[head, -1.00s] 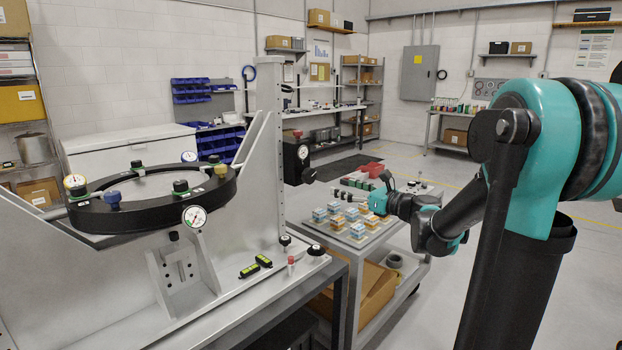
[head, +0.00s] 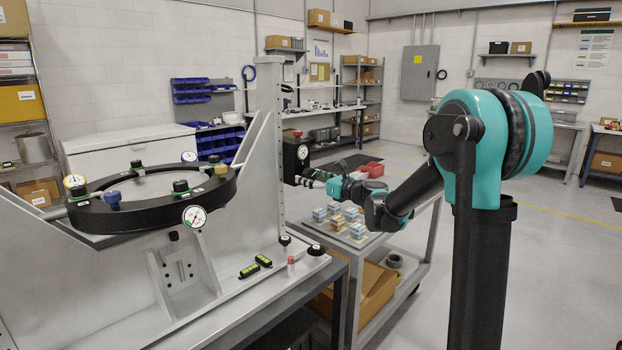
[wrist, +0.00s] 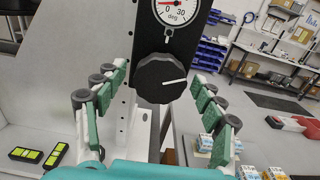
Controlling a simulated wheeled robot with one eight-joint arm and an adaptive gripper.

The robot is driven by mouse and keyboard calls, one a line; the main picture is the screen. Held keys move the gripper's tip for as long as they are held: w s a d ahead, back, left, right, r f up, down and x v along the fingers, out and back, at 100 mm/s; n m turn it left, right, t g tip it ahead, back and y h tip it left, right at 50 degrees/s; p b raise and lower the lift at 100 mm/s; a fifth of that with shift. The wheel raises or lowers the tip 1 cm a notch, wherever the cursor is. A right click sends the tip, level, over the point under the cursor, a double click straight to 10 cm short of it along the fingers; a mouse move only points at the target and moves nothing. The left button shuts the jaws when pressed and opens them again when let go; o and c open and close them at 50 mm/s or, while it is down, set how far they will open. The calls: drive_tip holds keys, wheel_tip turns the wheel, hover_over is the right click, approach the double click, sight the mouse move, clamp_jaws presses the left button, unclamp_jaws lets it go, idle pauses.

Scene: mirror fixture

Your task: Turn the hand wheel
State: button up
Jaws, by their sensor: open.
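The hand wheel (wrist: 161,78) is a black faceted knob with a white line on its face, in the upper middle of the wrist view. It sits on a black housing (head: 291,152) under a round dial (wrist: 182,7) marked in degrees. My gripper (head: 306,181) is open in front of the housing. In the wrist view its green-padded fingers stand to the left and right of the knob, with a gap on both sides. In the head view the gripper mostly hides the knob.
A grey mirror fixture with a black ring (head: 130,215) and small gauges stands on the bench at left. Black-and-yellow levels (head: 256,266) lie on its base. A cart (head: 350,268) with small boxes (head: 340,222) stands below my arm. Open floor lies to the right.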

drive_tip(key=c, duration=1.2)
drive_tip(key=shift+o, duration=0.2)
drive_tip(key=n, duration=0.6)
drive_tip(key=shift+n, duration=0.3)
drive_tip(key=n, duration=0.6)
drive_tip(key=o, duration=1.2)
drive_tip(key=shift+c, duration=0.2)
